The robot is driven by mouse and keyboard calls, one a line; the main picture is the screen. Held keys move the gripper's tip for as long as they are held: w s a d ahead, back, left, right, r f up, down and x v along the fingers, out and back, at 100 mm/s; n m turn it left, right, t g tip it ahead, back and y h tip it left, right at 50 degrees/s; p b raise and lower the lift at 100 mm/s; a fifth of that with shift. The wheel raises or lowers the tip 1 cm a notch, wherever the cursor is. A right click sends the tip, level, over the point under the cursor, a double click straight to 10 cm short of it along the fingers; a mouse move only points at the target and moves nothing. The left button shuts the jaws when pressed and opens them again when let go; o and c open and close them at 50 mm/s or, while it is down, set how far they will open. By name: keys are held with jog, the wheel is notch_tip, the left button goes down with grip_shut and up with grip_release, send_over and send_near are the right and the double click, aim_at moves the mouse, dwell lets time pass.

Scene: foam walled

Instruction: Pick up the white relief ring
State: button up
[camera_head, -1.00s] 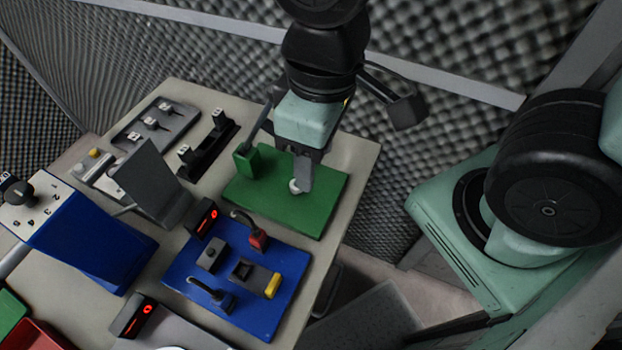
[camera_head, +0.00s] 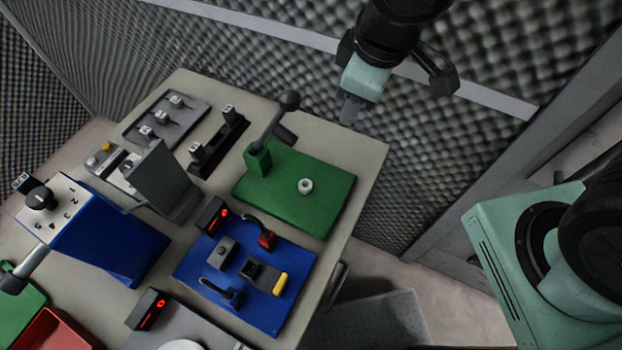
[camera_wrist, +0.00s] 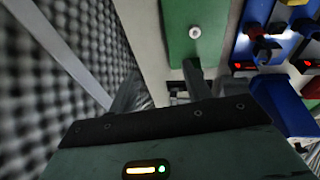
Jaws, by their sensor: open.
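The white relief ring (camera_head: 305,186) is a small, round, pale piece with a darker centre. It sits on the green plate (camera_head: 322,211), right of the green block with the lever. The wrist view also shows the ring (camera_wrist: 195,32) on the green plate (camera_wrist: 183,13), near the top of the picture. My gripper (camera_head: 349,113) is up and beyond the far right part of the table, apart from the ring. It is open and holds nothing that I can see. In the wrist view my gripper (camera_wrist: 160,85) points up the picture, with the ring beyond its fingers.
A lever with a black ball knob (camera_head: 289,100) rises from the green block (camera_head: 257,158) on the plate. A blue board (camera_head: 262,312) with switches lies in front. A black rack (camera_head: 219,147) and a grey angled panel (camera_head: 165,178) stand left. A foam wall is behind.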

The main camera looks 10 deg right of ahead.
jog(key=w+a+f+n+y+p, duration=0.1)
jog(key=w+a+n+y+p, duration=0.15)
jog(key=w+n+p, duration=0.35)
jog(key=n+g+y+p, duration=0.1)
jog(key=n+g+p, duration=0.1)
jog(key=n+g, duration=0.3)
send_near(306, 182)
jog(key=b+x, duration=0.6)
jog(key=x, duration=0.3)
jog(key=shift+f, duration=0.25)
grip_shut()
